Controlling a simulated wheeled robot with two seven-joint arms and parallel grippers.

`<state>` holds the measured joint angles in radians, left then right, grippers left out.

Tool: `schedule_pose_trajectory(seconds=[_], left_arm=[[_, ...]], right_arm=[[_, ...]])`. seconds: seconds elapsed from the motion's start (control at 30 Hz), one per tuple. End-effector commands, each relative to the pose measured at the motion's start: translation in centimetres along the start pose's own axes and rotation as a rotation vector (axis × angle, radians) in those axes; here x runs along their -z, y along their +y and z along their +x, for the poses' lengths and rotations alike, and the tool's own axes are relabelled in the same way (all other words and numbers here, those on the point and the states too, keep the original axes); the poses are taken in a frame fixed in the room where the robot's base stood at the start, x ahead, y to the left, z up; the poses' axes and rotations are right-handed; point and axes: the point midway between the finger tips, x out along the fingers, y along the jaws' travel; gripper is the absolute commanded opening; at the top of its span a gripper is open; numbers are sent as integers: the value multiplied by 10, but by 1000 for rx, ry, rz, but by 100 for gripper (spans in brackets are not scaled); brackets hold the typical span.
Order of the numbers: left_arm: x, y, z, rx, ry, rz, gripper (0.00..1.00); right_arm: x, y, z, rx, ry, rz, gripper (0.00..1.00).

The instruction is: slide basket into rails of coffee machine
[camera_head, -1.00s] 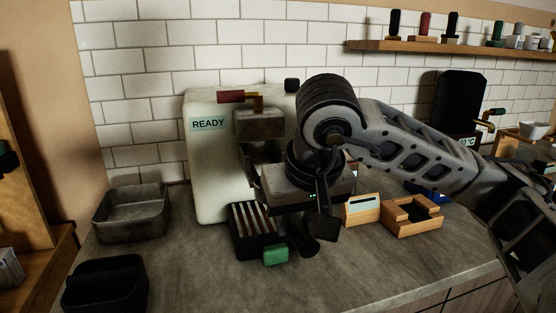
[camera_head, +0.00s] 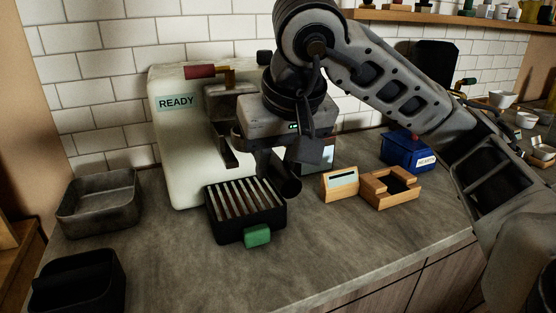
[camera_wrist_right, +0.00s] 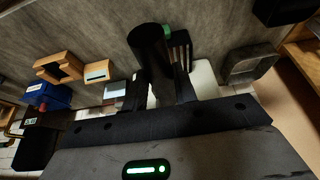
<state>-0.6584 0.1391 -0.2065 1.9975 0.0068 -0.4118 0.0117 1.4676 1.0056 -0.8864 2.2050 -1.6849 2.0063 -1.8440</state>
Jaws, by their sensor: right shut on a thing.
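The coffee machine (camera_head: 175,135) is a pale box with a READY label, a red-handled lever and dark metal rails (camera_head: 226,150) under its head. My right gripper (camera_head: 276,168) is in front of and to the right of the rails, above the drip tray. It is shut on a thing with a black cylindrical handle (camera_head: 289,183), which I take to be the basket. In the right wrist view the handle (camera_wrist_right: 150,48) sits between the fingers (camera_wrist_right: 158,88). The basket's bowl is hidden, and I cannot tell whether it touches the rails. My left gripper is not in view.
A black slatted drip tray (camera_head: 270,222) with a green tab stands before the machine. Wooden holders (camera_head: 372,192) and a blue box (camera_head: 395,153) are to the right. A metal pan (camera_head: 80,212) and a black bin (camera_head: 105,268) are at left. The front counter is clear.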

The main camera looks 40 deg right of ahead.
Motion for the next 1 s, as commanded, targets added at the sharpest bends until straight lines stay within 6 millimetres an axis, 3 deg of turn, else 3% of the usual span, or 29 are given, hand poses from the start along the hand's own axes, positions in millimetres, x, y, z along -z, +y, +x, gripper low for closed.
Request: schedule_pose_trajectory(seconds=[0.37,0.63,1.0], left_arm=[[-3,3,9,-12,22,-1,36],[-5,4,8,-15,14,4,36],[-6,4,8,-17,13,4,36]], right_arm=[[12,0,32,1,4,1,0],[26,0,40,2,5,1,0],[30,0,43,1,6,1,0]])
